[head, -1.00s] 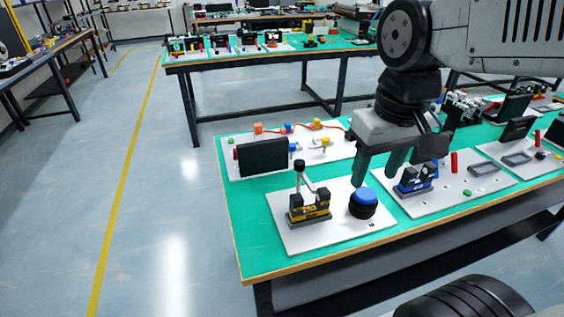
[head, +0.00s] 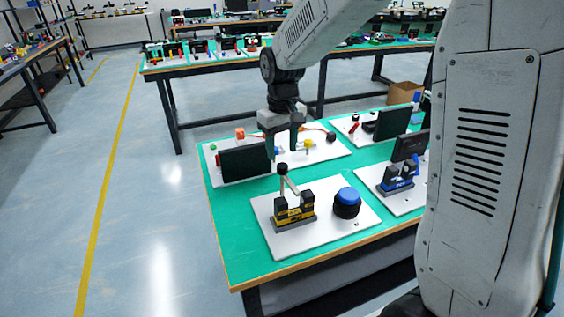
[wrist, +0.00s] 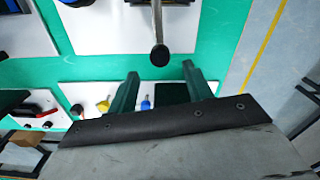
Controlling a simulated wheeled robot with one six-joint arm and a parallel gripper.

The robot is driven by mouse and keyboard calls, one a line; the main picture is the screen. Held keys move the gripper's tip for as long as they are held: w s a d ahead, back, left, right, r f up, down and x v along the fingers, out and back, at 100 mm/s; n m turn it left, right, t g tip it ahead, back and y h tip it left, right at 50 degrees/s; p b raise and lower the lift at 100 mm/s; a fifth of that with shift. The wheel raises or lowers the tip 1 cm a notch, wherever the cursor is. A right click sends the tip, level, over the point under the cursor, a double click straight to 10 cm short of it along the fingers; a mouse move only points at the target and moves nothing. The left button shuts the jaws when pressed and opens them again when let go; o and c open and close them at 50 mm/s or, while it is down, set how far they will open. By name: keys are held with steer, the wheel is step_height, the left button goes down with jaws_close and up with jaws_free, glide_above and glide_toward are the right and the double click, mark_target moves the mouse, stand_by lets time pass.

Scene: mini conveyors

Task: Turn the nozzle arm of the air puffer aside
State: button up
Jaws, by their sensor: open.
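The likely air puffer is a black and yellow block (head: 294,212) on a white board at the near left of the green table. Its pale nozzle arm (head: 291,186) rises from the block at a tilt and ends in a black knob (head: 283,169). In the wrist view the arm (wrist: 157,22) and round dark knob (wrist: 160,56) lie just beyond my fingertips, roughly between them. My gripper (head: 283,149) is open and empty, above and behind the knob in the head view. Its two green fingers also show in the wrist view (wrist: 160,70), not touching the knob.
A large blue button (head: 348,196) on a black base shares the board (head: 325,229). A dark upright panel (head: 245,161) stands behind the puffer. A blue and black device (head: 396,180) is to the right. My arm hides the table's right side.

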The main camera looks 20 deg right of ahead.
mark_target(282, 165)
step_height(282, 165, down, 5)
steer(key=shift+f, duration=0.1)
stand_by(0.3)
jaws_close()
